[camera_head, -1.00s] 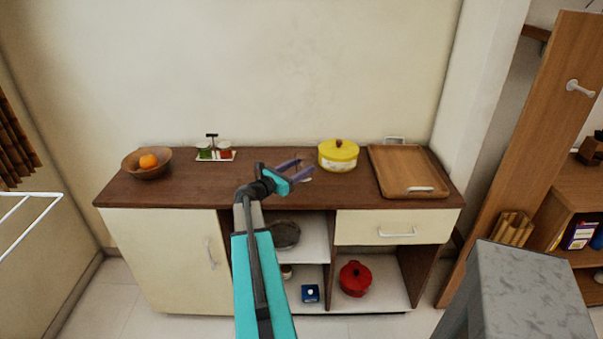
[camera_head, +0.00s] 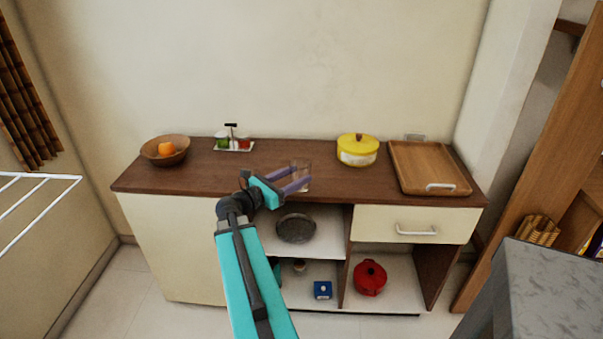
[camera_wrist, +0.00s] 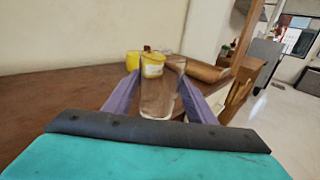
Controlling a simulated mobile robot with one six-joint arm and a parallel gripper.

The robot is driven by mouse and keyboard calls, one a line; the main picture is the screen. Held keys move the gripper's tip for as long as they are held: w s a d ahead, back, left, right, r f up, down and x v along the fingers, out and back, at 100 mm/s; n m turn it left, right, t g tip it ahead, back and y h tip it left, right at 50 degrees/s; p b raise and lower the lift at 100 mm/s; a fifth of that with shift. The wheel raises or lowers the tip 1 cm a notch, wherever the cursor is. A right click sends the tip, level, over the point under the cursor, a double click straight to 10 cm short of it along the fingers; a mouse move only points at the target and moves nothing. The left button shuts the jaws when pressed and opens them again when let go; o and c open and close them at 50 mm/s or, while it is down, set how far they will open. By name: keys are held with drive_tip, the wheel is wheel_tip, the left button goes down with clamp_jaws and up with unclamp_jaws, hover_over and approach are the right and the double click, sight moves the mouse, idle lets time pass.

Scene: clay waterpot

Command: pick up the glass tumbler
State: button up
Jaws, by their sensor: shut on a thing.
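The clear glass tumbler (camera_head: 301,170) shows faintly above the dark wooden counter, left of the yellow pot. My gripper (camera_head: 299,177) has its two purple fingers on either side of the tumbler, shut on it. In the wrist view the see-through tumbler (camera_wrist: 158,100) stands between the fingers of my gripper (camera_wrist: 158,88), and the yellow pot shows behind and through it. The tumbler looks about upright. I cannot tell whether its base touches the counter.
A yellow lidded pot (camera_head: 357,151) and a wooden tray (camera_head: 428,167) stand to the right on the counter (camera_head: 210,180). A condiment rack (camera_head: 232,143) and a bowl (camera_head: 165,151) with an orange stand left. A grey block (camera_head: 540,280) is front right.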

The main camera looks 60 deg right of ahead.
drive_tip(key=shift+a, duration=0.25)
idle(0.5)
drive_tip(key=shift+w, duration=0.1)
